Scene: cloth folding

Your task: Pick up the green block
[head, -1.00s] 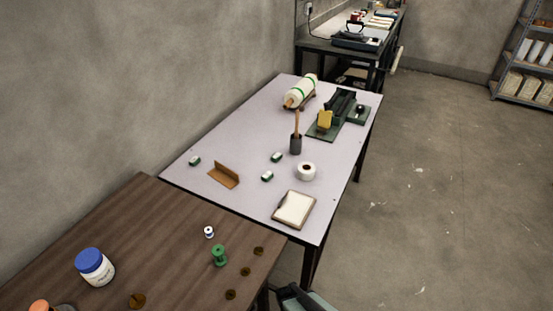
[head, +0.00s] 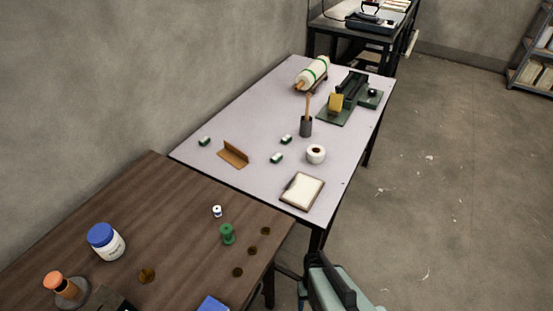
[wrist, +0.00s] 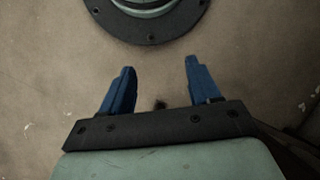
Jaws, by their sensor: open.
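No plain green cube stands out. A green spool-shaped piece (head: 228,234) stands upright on the brown wooden table. Three small green-and-white blocks lie on the pale table: one at the left (head: 204,141), one in the middle (head: 286,139) and one nearer (head: 276,158). I cannot tell which of these is the named block. My gripper (wrist: 158,66) shows in the wrist view with its two blue fingers apart and nothing between them, above bare floor. In the head view my arm shows at the bottom, right of the brown table, away from all these pieces.
The brown table (head: 185,215) also holds a blue-lidded jar (head: 105,241), an orange-capped bottle (head: 62,286), a small white spool (head: 217,211) and several brown discs. Floor at right is clear.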

